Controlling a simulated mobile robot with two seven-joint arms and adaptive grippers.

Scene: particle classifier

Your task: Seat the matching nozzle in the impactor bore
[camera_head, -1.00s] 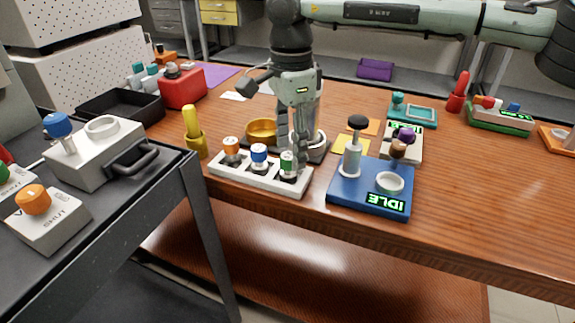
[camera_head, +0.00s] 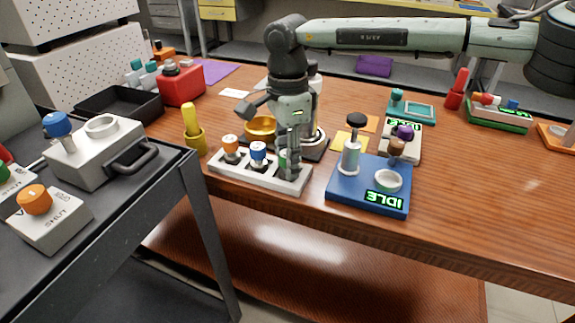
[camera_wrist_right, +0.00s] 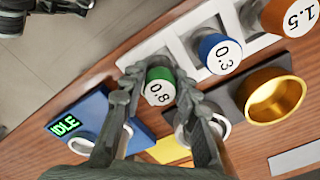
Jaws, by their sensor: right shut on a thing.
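A white rack (camera_head: 232,175) holds three nozzles in a row: orange-topped 1.5 (camera_head: 230,143), blue-topped 0.3 (camera_head: 258,150) and green-topped 0.8 (camera_wrist_right: 159,86). My right gripper (camera_head: 289,165) points down at the rack's right end. In the wrist view my right gripper (camera_wrist_right: 160,80) is shut on the green nozzle, a finger on each side. The nozzle still appears to be in its slot; its lower part is hidden. To the right, a blue station (camera_head: 345,196) reads IDLE and has a white ring (camera_head: 388,180) with an opening. My left gripper is not in view.
A grey post with a black knob (camera_head: 352,145) stands on the blue station, near the rack. A gold cup (camera_head: 261,127) is behind the rack, and a yellow tool in a holder (camera_head: 195,140) stands to its left. The table's right front is clear.

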